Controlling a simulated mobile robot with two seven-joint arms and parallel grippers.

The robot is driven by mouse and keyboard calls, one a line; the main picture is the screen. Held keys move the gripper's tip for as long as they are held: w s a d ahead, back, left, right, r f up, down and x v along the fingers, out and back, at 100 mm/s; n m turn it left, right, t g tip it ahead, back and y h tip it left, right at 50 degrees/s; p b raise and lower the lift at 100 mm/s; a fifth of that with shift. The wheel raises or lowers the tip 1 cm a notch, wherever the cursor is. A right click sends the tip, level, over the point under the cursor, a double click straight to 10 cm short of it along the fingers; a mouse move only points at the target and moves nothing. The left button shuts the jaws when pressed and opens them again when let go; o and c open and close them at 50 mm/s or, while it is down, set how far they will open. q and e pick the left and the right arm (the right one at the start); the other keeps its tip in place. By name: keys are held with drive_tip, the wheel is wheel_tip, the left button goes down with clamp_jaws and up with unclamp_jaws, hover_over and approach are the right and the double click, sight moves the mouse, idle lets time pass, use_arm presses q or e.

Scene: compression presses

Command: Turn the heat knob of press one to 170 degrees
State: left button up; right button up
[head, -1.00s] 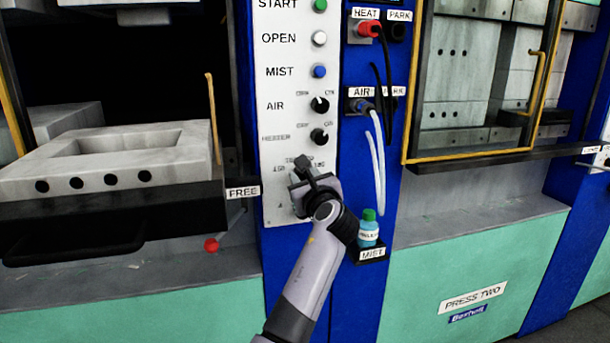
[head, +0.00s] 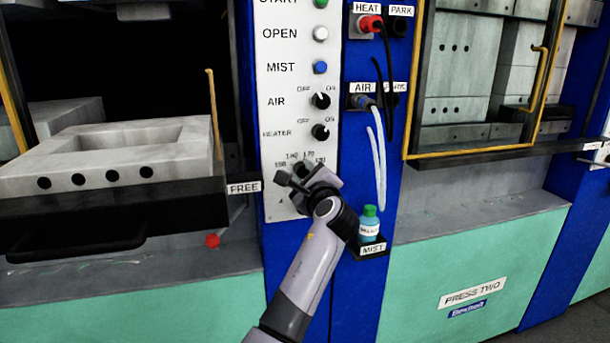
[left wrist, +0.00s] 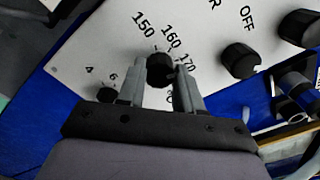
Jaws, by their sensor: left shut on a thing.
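The heat knob (left wrist: 160,68) is a small black knob on the white panel, with 150, 160 and 170 printed around it in the left wrist view. My left gripper (left wrist: 161,84) is shut on it, one grey finger on each side. In the head view the left gripper (head: 302,179) is at the low end of the white panel (head: 274,92), turned at a slant, and covers most of the knob and part of its scale. I cannot tell exactly which number the knob points to. My right gripper is not in view.
Above the gripper are the heater knob (head: 320,132), air knob (head: 320,101) and several buttons. A small second knob (left wrist: 107,95) is close beside the left finger. The mist bottle (head: 369,224) stands right of my wrist. Hoses hang on the blue post (head: 350,190).

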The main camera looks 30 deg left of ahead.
use_arm(q)
drive_tip(key=shift+f, duration=0.1)
drive_tip(key=o, duration=1)
drive_tip(key=shift+o, duration=0.2)
drive_tip(key=shift+d, duration=0.1)
drive_tip(key=v, duration=0.7)
drive_tip(key=shift+b, duration=0.3)
